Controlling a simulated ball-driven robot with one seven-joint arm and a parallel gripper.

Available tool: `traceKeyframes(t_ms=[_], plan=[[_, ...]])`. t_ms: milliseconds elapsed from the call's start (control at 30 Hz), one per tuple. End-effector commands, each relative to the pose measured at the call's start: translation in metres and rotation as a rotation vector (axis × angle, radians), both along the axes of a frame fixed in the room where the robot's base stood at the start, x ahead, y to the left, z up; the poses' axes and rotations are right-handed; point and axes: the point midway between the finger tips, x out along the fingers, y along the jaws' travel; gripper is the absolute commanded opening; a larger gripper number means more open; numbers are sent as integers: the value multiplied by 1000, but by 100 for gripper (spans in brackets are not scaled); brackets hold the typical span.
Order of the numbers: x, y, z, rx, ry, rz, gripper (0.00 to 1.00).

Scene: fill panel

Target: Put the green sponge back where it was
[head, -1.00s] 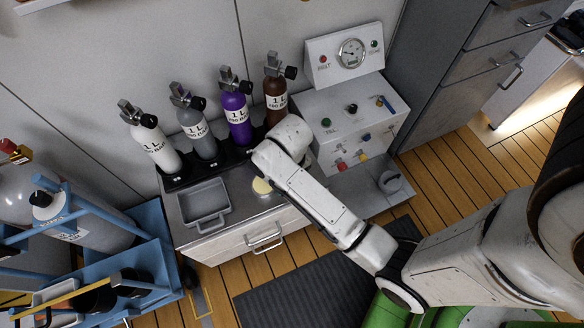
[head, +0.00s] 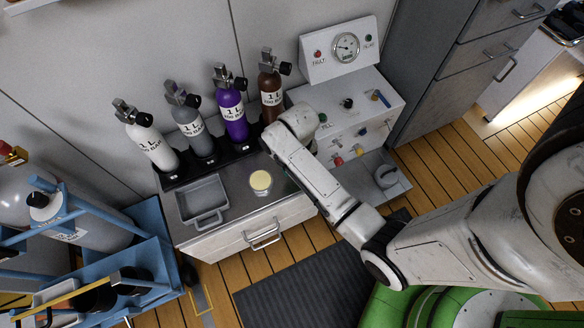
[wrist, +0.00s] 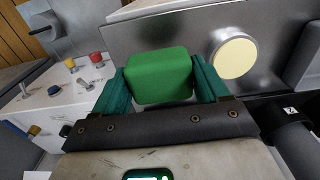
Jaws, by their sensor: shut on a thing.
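The green sponge (wrist: 160,76) is a rounded block seen in the wrist view, between the two teal fingers of my gripper (wrist: 163,80). My gripper is shut on it. A round pale yellow-topped pot (head: 260,181) stands on the counter, left of my arm. It also shows in the wrist view (wrist: 234,58), to the right of the sponge. A grey tray (head: 203,203) sits on the counter at left and looks empty.
Several gas bottles, white (head: 151,147), grey, purple (head: 231,111) and brown, stand in a black rack behind the counter. The white fill panel (head: 350,105) with knobs and gauge is beside my arm. A blue trolley (head: 120,255) stands at left.

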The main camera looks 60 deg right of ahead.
Motion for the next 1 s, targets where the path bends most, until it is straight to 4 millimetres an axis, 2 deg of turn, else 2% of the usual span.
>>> traceKeyframes(t_ms=[33, 200, 333, 533, 967, 1000], plan=[[7, -3, -10, 0, 0, 0, 41], [19, -8, -25, -1, -1, 0, 41], [25, -11, -32, 0, -2, 0, 41], [25, -11, -59, 1, 1, 0, 41], [25, -11, -65, -1, -1, 0, 41], [25, -11, -65, -1, -1, 0, 75]])
